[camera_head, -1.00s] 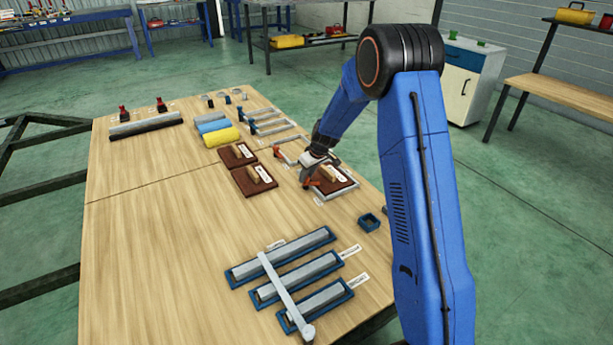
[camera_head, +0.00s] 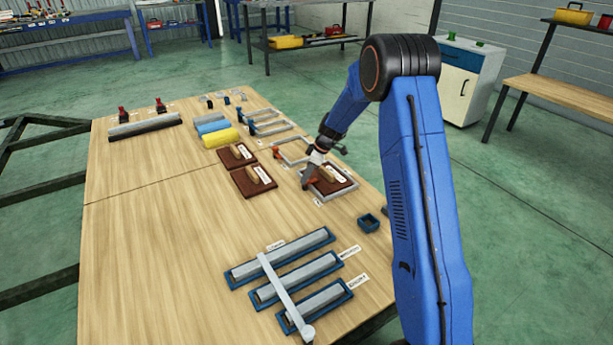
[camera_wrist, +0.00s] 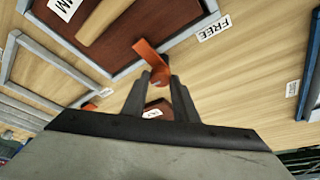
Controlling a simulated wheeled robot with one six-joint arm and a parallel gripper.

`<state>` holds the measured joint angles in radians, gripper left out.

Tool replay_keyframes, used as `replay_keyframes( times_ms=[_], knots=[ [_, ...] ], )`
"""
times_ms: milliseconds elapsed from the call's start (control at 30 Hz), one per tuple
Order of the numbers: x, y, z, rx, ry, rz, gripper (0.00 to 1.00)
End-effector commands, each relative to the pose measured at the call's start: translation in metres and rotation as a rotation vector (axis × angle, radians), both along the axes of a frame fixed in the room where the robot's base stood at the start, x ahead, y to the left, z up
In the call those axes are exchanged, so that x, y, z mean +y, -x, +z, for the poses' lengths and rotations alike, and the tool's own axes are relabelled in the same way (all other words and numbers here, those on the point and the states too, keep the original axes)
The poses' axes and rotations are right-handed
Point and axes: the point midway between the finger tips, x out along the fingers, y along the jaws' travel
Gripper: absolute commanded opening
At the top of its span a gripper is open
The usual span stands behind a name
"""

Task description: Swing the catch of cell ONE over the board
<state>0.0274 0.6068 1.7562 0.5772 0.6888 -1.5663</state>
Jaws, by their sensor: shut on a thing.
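An orange catch (camera_wrist: 150,60) shows in the wrist view, at the edge of a grey frame (camera_wrist: 58,42). My gripper (camera_wrist: 161,82) is shut on the catch near its lower end. The catch's other end points up and left across the frame's rail, toward the dark brown board (camera_wrist: 165,18); whether it overlaps the board is hard to tell. In the head view the board (camera_head: 345,186) lies inside the grey frame (camera_head: 340,197), with a wooden handle and a white label. My gripper (camera_head: 309,181) is at its left side and partly hides the catch.
A FREE label (camera_wrist: 214,27) lies beside the frame. An empty grey frame (camera_head: 291,160) with an orange catch (camera_head: 279,152) is behind. Two brown boards (camera_head: 262,190) (camera_head: 228,158) lie to the left. The table's left middle is clear.

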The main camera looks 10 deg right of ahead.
Motion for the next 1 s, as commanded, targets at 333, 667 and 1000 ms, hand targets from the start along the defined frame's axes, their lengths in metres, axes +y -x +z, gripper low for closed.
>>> replay_keyframes(
  times_ms=[333, 667, 1000],
  knots=[
    [-0.001, 0.000, -0.001, 0.001, 0.001, 0.011, 0.04],
    [-0.001, 0.000, 0.000, 0.000, 0.001, 0.011, 0.44],
    [-0.005, 0.002, 0.011, -0.001, 0.000, 0.009, 0.44]
  ],
)
